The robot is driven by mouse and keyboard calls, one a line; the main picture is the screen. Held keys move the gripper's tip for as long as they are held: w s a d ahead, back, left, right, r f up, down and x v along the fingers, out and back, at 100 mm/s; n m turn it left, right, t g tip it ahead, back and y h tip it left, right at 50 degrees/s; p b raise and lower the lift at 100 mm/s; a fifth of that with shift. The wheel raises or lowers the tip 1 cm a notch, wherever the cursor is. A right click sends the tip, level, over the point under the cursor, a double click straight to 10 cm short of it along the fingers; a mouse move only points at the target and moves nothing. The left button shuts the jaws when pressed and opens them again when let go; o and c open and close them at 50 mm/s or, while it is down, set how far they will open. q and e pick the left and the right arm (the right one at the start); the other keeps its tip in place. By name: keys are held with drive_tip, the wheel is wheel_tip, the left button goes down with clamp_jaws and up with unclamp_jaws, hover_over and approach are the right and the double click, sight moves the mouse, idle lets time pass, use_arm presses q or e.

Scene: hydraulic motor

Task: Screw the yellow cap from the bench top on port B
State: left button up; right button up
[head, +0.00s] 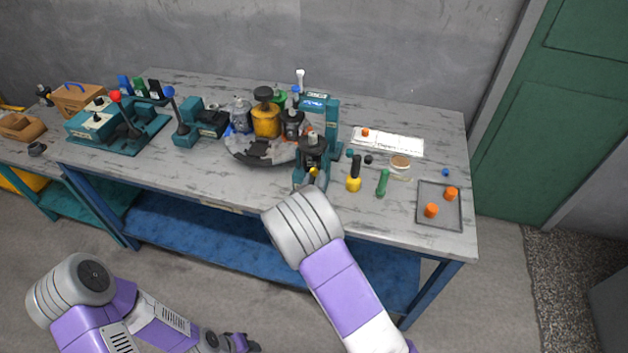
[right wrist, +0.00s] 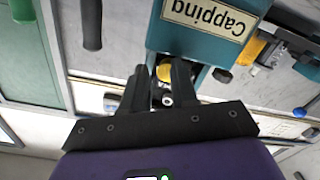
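A small yellow cap (head: 314,172) shows at the front of the dark motor (head: 312,150) on the teal capping stand (head: 331,125). In the right wrist view the yellow cap (right wrist: 165,72) is between the fingertips of my right gripper (right wrist: 160,75), just beside the "Capping" label. The fingers stand apart, with a gap visible beside the cap; a dark part with a silver round end lies between them. I cannot tell whether the cap is seated on a port. No letter B is readable. In the head view my right wrist mostly hides this gripper. My left gripper (head: 241,343) is low, away from the bench.
Right of the stand are a yellow-black tool (head: 354,174), a green marker (head: 383,182), a round tub (head: 400,164) and a tray (head: 425,222) with orange caps. A black cap (head: 368,160) lies near. Left are a yellow canister (head: 265,122) and teal lever units (head: 118,130).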

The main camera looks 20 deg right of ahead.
drive_tip(key=shift+s+d+f+g, duration=0.2)
drive_tip(key=shift+s+f, duration=0.05)
drive_tip(key=shift+f, duration=0.2)
drive_tip(key=shift+s+d+f+g, duration=0.15)
drive_tip(key=shift+s+f+g, duration=0.05)
drive_tip(key=shift+f, duration=0.25)
drive_tip(key=shift+s+a+f, duration=0.45)
drive_tip(key=shift+s+a, duration=0.1)
drive_tip(key=shift+s, duration=0.15)
drive_tip(key=shift+s+a+r, duration=0.15)
drive_tip(key=shift+s+r, duration=0.35)
drive_tip(key=shift+s, duration=0.2)
drive_tip(key=shift+w, duration=0.15)
drive_tip(key=o, duration=0.5)
drive_tip(key=shift+w+r, duration=0.1)
drive_tip(key=shift+o, duration=0.2)
drive_tip(key=shift+s+d+f+p+v, duration=0.1)
drive_tip(key=shift+d+v, duration=0.05)
drive_tip(key=shift+v, duration=0.8)
drive_tip(key=shift+s+d+f+p+v, duration=0.1)
drive_tip(key=shift+d+v, duration=0.05)
drive_tip(key=shift+v, duration=0.8)
drive_tip(key=shift+s+d+p+v, duration=0.1)
drive_tip(key=shift+s+d+v, duration=0.05)
drive_tip(key=shift+v, duration=0.8)
